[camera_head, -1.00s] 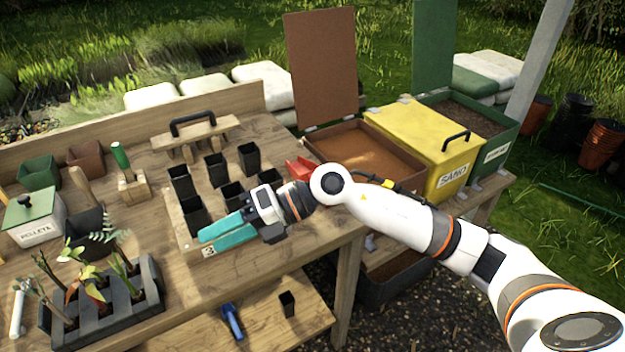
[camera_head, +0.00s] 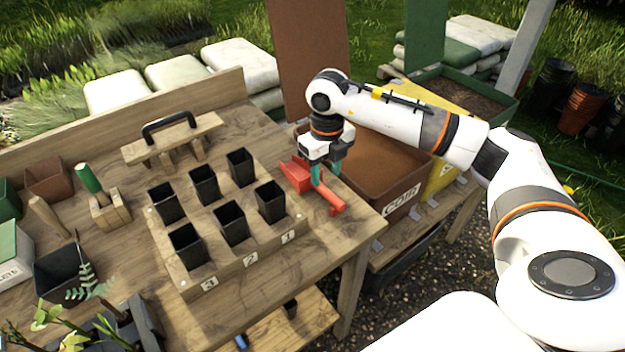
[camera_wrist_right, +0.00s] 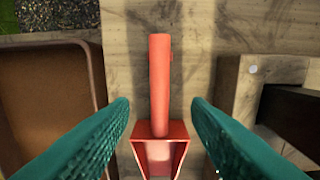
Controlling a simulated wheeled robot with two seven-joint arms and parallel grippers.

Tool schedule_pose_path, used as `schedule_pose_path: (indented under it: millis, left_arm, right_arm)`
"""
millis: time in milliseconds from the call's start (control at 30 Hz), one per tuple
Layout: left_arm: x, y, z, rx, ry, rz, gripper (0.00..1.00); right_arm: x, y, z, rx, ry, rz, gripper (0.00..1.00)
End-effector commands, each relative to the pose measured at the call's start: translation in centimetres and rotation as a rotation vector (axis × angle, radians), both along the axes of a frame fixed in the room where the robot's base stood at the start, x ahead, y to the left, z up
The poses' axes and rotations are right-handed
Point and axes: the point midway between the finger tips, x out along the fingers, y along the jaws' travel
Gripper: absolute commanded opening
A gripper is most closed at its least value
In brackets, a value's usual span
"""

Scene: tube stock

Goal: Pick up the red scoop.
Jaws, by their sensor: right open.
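The red scoop (camera_head: 298,176) lies on the wooden table between the pot board and the coir bin. In the right wrist view the scoop's handle (camera_wrist_right: 160,85) points up the picture and its square bowl (camera_wrist_right: 160,152) is at the bottom. My right gripper (camera_head: 325,176) points down over the scoop with its teal fingers apart. In the right wrist view the open fingers (camera_wrist_right: 160,125) stand on either side of the scoop, with a gap on both sides. My left gripper is not in view.
A wooden board (camera_head: 222,272) with several black pots stands left of the scoop. The open coir bin (camera_head: 402,207) is close on its right. A wooden tool with a black handle (camera_head: 170,145) stands behind the pots. The table's front edge is near.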

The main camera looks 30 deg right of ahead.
Motion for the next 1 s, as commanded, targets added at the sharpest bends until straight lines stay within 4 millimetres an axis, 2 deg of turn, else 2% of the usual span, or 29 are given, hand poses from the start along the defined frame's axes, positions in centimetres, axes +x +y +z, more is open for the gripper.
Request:
schedule_pose_path:
  millis: [67, 167, 267, 467, 600, 867, 1000]
  left_arm:
    - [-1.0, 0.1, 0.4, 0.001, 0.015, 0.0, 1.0]
    - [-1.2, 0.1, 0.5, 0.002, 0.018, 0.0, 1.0]
    - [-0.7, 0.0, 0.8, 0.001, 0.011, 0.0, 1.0]
    - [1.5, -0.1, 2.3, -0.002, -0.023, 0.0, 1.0]
    - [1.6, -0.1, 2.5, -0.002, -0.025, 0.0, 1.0]
    - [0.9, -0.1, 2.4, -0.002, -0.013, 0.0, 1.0]
    - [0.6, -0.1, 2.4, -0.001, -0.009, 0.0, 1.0]
  right_arm:
    - [0.0, 0.1, -1.0, 0.002, 0.003, 0.001, 0.44]
    - [0.0, 0.1, -1.8, 0.002, 0.0, 0.002, 0.44]
    - [0.1, 0.1, -2.4, 0.003, 0.0, 0.002, 0.44]
    - [0.6, 0.0, -5.2, 0.004, 0.003, 0.002, 0.44]
    - [0.7, 0.0, -6.8, 0.003, 0.001, 0.002, 0.44]
    - [0.7, 0.0, -7.2, 0.003, -0.001, 0.003, 0.44]
    - [0.7, 0.0, -7.2, 0.003, -0.002, 0.003, 0.23]
